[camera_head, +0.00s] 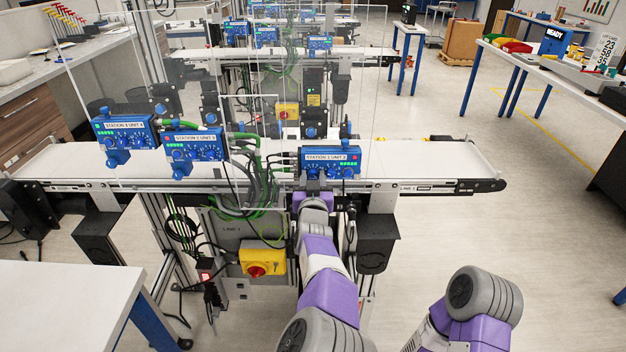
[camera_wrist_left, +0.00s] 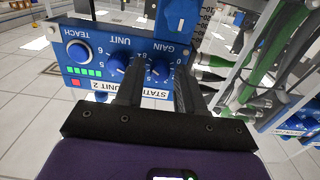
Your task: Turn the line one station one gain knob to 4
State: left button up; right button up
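The blue station 1 unit 2 box (camera_head: 330,162) is mounted at the front edge of the belt conveyor, right of the middle. The left wrist view shows its face close up, upside down, with the gain knob (camera_wrist_left: 160,70) beside the unit knob (camera_wrist_left: 118,66). My left gripper (camera_head: 313,187) is at the box from the front. In the wrist view its two dark fingers (camera_wrist_left: 158,78) stand apart, one on each side of the gain knob. Whether they touch it is unclear. The knob's pointer is too hidden to read. My right gripper is out of view.
Two similar blue boxes, station 2 (camera_head: 194,145) and station 3 (camera_head: 124,132), sit left on the same conveyor (camera_head: 440,160). Green and black cables hang close beside the station 1 box. A yellow box with a red switch (camera_head: 262,262) is below.

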pick_arm(q)
grip_shut()
jog(key=shift+n, duration=0.3)
jog(key=n+b, duration=0.3)
jog(key=n, duration=0.1)
jog(key=shift+f, duration=0.1)
jog(key=n+b, duration=0.2)
jog(key=n, duration=0.3)
jog(key=shift+b, duration=0.3)
jog(key=shift+r, duration=0.2)
jog(key=shift+o, duration=1.3)
grip_release()
